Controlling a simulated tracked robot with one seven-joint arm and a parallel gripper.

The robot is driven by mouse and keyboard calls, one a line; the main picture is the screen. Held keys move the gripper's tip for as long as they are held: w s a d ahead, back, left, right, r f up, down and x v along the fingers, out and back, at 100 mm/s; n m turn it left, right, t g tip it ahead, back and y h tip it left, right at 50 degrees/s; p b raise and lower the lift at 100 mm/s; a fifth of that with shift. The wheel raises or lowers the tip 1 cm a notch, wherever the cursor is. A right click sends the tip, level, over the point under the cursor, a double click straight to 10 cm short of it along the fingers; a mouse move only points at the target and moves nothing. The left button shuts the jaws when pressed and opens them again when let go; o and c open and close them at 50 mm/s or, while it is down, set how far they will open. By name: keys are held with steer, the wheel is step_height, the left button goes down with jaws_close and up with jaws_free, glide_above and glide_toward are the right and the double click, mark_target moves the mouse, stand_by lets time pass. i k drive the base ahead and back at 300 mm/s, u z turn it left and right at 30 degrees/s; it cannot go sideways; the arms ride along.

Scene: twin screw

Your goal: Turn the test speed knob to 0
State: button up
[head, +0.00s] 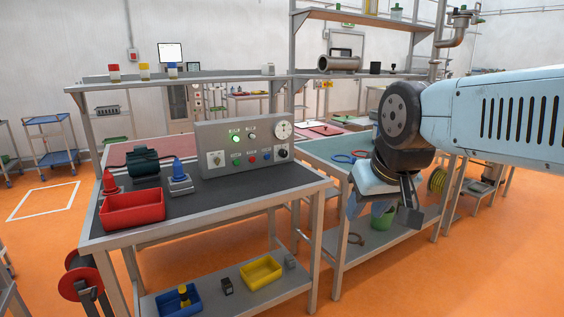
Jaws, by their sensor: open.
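A grey control panel (265,133) stands at the back of the dark-topped workbench. A black round knob (282,153) sits at its lower right, below a white dial gauge (283,130). A second control like a selector switch (217,158) sits at its lower left. The labels and the knob's pointer are too small to read, so I cannot tell its setting. My gripper (382,211) hangs to the right of the panel, clear of it and nearer the camera. It points downward, is open and holds nothing visible. It touches neither knob.
A red bin (132,211), a red bottle (109,183), a blue-topped device (179,180) and a dark green motor (142,163) stand left of the panel. The bench top (245,190) before the panel is clear. A second bench (330,150) stands behind my gripper.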

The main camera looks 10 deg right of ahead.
mark_target(283, 153)
steer(key=k, duration=0.85)
steer(key=u, duration=0.4)
steer(key=i, duration=0.8)
steer(key=u, duration=0.6)
steer(key=i, duration=1.1)
steer(key=z, duration=0.6)
steer(key=i, duration=0.55)
steer(key=z, duration=0.3)
steer(key=k, duration=0.85)
steer(key=z, duration=0.2)
steer(key=i, duration=0.6)
steer(key=u, duration=0.05)
